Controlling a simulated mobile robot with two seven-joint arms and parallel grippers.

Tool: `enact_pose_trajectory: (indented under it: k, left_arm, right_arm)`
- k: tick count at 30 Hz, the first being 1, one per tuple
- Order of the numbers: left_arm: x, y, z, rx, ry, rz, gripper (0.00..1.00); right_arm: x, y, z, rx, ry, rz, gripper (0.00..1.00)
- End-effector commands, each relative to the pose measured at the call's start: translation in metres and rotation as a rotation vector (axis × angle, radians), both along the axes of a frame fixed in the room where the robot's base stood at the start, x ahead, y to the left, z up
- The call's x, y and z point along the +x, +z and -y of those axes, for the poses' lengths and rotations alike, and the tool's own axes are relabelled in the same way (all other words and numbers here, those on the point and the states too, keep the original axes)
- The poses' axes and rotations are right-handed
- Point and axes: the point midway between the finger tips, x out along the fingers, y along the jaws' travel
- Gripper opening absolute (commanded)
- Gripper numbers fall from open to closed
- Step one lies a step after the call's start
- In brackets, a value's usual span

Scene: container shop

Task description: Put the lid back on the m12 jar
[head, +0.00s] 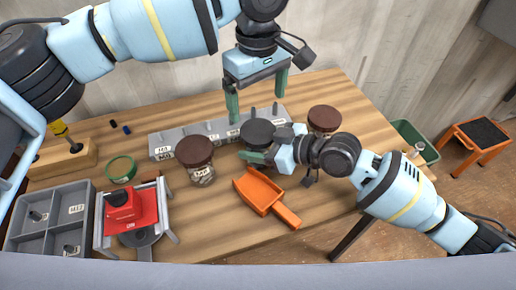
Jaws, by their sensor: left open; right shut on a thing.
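My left gripper (256,108) is open and points down at the back of the table, its two fingers apart above the grey labelled rack. Just in front of it is a round dark top (257,131), at the middle jar; I cannot tell if it is a seated lid. My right gripper (257,156) reaches in from the right and is shut at this middle jar, whose body and label are mostly hidden. A jar with a brown lid (195,151) stands to the left, its label too small to read surely. Another brown-lidded jar (324,119) stands to the right.
The grey rack (165,145) runs along the back. An orange scoop (258,190) lies in front of the middle jar. A green ring-like item (120,168), a red-topped device (131,208) and a grey divided tray (48,216) are at left. A green bin (420,142) is right.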

Motion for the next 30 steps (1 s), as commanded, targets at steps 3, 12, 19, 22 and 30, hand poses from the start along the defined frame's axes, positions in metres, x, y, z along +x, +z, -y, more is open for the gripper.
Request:
enact_pose_trajectory:
  k: [3,12,19,22,30]
  left_arm:
    - [0.000,0.000,0.000,0.000,0.030,0.000,0.92]
    - [0.000,0.000,0.000,0.000,0.032,0.000,0.92]
    - [0.000,-0.015,0.000,0.002,0.031,-0.001,0.92]
    - [0.000,-0.029,-0.001,0.002,0.031,-0.002,0.92]
    - [0.000,-0.065,0.000,0.002,0.031,-0.001,0.92]
  right_arm:
    - [0.000,0.000,0.000,-0.001,0.000,0.000,0.00]
    - [0.000,0.000,0.000,0.000,0.000,-0.001,0.00]
    - [0.000,0.000,0.000,0.000,0.000,-0.001,0.00]
    - [0.000,0.000,0.000,0.000,0.000,-0.001,0.00]
    - [0.000,0.000,0.000,0.000,0.000,-0.001,0.00]
